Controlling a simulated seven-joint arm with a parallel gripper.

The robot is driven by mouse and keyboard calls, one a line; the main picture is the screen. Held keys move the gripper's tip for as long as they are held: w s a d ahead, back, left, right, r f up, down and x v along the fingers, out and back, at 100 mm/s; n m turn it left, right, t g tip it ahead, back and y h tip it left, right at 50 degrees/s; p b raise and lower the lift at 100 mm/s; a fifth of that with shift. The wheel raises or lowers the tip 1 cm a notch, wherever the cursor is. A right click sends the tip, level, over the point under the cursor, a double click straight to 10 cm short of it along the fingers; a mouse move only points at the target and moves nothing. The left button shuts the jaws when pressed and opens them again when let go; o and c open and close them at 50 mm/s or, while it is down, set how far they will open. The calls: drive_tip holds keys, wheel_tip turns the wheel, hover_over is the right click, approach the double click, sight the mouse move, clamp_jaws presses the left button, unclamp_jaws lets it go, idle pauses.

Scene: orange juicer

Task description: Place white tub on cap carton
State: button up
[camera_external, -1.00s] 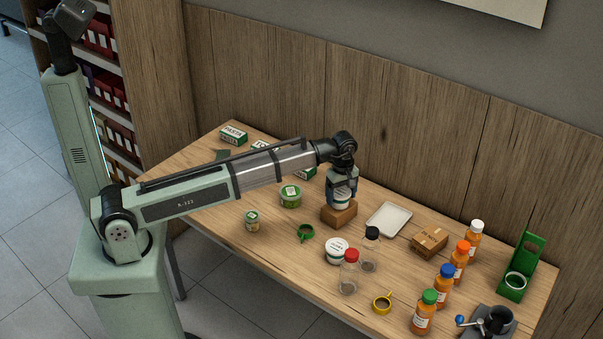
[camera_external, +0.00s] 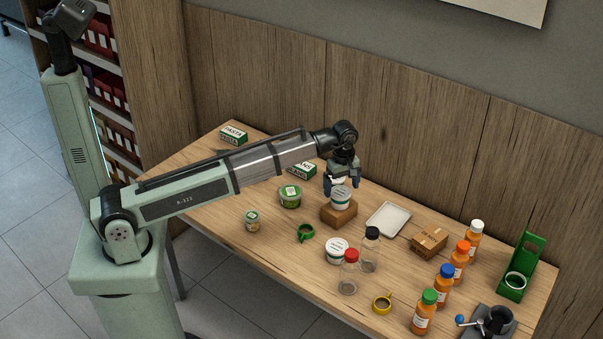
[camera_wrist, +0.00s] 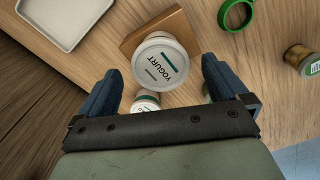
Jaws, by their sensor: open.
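A white tub with a green band and a "YOGURT" lid (camera_external: 341,198) stands upright on a plain brown box-shaped block (camera_external: 338,213). The tub (camera_wrist: 158,62) and block (camera_wrist: 172,28) also show in the wrist view. A taped brown cardboard carton (camera_external: 429,242) stands farther right with nothing on it. I cannot tell for certain which brown box is the cap carton. My gripper (camera_external: 342,182) is open just above the tub and holds nothing; its fingers (camera_wrist: 161,70) are spread apart in the wrist view. A second white-lidded tub (camera_external: 337,250) stands in front.
A white tray (camera_external: 388,218) lies right of the block. Clear bottles (camera_external: 370,252) stand in front; several orange juice bottles (camera_external: 459,258) stand at right.

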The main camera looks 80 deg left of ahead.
sight(341, 192)
wheel_tip(341, 192, up, 8)
idle(0.5)
drive_tip(key=shift+r, duration=0.1)
